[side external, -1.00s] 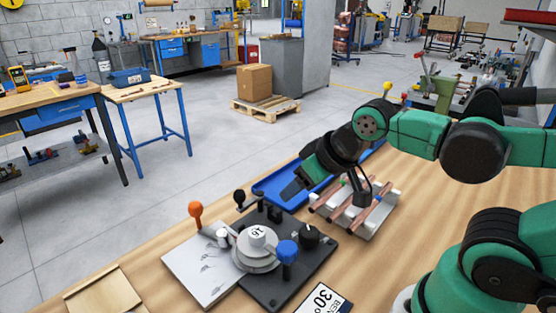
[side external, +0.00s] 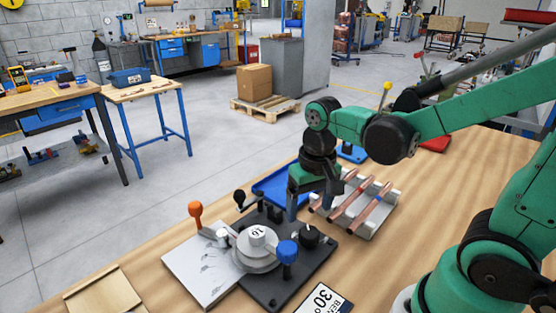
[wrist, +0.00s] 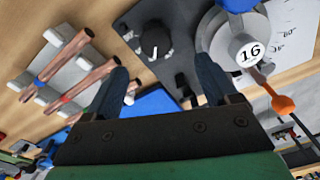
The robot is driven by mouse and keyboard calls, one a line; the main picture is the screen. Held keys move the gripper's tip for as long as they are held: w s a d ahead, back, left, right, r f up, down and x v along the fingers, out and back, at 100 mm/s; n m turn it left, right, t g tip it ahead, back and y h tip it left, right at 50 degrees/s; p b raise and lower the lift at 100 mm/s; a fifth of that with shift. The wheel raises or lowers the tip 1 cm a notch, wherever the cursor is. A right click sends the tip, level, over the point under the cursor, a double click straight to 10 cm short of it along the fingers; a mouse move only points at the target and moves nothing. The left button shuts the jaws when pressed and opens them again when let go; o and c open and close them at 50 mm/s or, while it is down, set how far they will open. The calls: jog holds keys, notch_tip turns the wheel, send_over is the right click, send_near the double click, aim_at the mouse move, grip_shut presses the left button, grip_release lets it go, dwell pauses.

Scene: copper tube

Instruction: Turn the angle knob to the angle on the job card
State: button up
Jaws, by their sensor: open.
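The black angle knob (side external: 308,233) with a white pointer mark sits at the right rear of the dark bender plate (side external: 262,294). In the wrist view the knob (wrist: 155,40) appears ahead of and between my fingers, apart from them. My gripper (side external: 310,206) points down, open and empty, above and behind the knob; both fingers show in the wrist view (wrist: 162,82). The job card (side external: 322,299) lies at the front edge of the picture, partly cut off, with "30" readable. The grey bending die (side external: 257,237) is marked 16.
A blue-knobbed handle (side external: 287,254) stands close left of the knob. An orange-tipped lever (side external: 195,211) and a black-tipped lever (side external: 239,198) rise farther left. A pale rack (side external: 358,232) with copper tubes (side external: 352,205) is right of my gripper. A blue tray (side external: 268,192) lies behind.

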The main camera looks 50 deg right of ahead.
aim_at(309, 231)
jog(key=shift+d+f+g, duration=0.1)
jog(key=shift+f+g, duration=0.2)
jog(key=shift+f, duration=0.15)
jog(key=shift+s+f, duration=0.1)
jog(key=shift+f, duration=2.6)
grip_shut()
